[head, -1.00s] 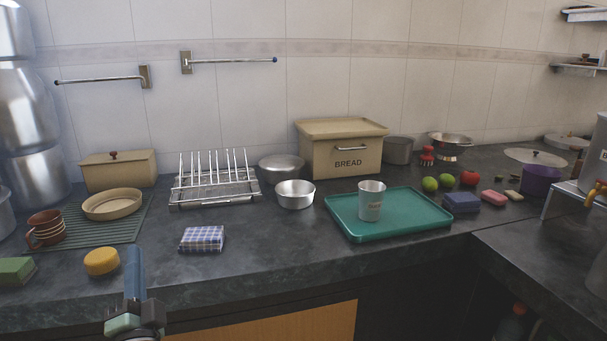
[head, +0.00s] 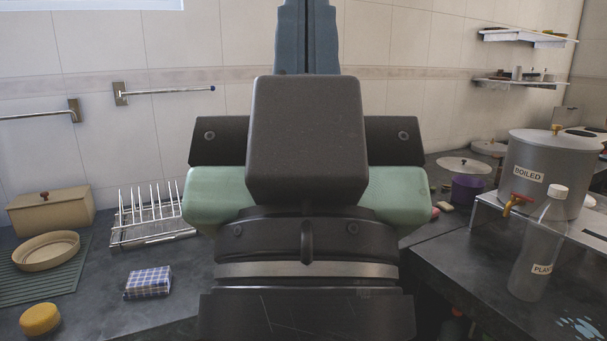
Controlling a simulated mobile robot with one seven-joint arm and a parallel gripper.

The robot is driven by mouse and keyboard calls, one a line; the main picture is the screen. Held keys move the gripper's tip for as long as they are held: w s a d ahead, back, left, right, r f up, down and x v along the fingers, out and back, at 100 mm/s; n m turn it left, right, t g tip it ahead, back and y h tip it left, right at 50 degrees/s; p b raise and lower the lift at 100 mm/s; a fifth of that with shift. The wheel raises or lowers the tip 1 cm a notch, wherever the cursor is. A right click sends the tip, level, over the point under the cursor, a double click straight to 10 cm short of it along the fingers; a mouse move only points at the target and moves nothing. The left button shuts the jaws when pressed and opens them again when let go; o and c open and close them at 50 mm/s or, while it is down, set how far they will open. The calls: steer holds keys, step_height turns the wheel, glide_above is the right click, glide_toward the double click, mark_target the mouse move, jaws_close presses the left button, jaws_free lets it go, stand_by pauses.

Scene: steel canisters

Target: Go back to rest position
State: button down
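My gripper (head: 306,25) fills the middle of the head view, close to the camera and pointing up. The dark housing and pale green sides of the gripper hide the middle of the counter, where the green tray, steel cup and bread box stood in the earlier frame.
On the left counter are a checked cloth (head: 148,282), a wire rack (head: 150,222), a yellow round (head: 40,319) and a beige dish (head: 46,252). At right stand a "BOILED" steel container (head: 545,170), a clear bottle (head: 538,245) and a purple pot (head: 467,189).

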step_height(320, 180, up, 22)
steer(key=p, duration=2)
steer(key=shift+a, duration=0.1)
